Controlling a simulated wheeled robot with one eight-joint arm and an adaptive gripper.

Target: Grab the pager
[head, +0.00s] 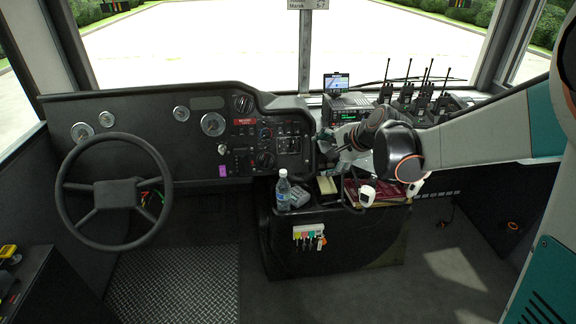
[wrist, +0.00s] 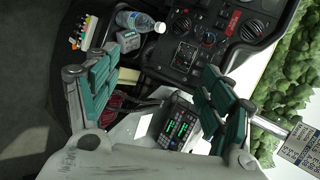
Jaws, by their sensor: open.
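A small grey box-like device, which looks like the pager (head: 299,196), lies on the dark console top (head: 340,224), just right of a water bottle (head: 283,190). It also shows in the wrist view (wrist: 129,41), beside the bottle (wrist: 140,21) and beyond the fingertips. My gripper (head: 348,168) is above the right part of the console, to the right of the pager and apart from it. In the wrist view my gripper (wrist: 160,72) has its two green-padded fingers wide apart, with nothing held between them.
A yellowish block (head: 327,185) and a dark red book-like item (head: 377,191) lie on the console, partly behind my gripper. The dashboard (head: 225,135) rises behind. Radios with antennas (head: 410,98) stand at the back right. The steering wheel (head: 113,194) is at left.

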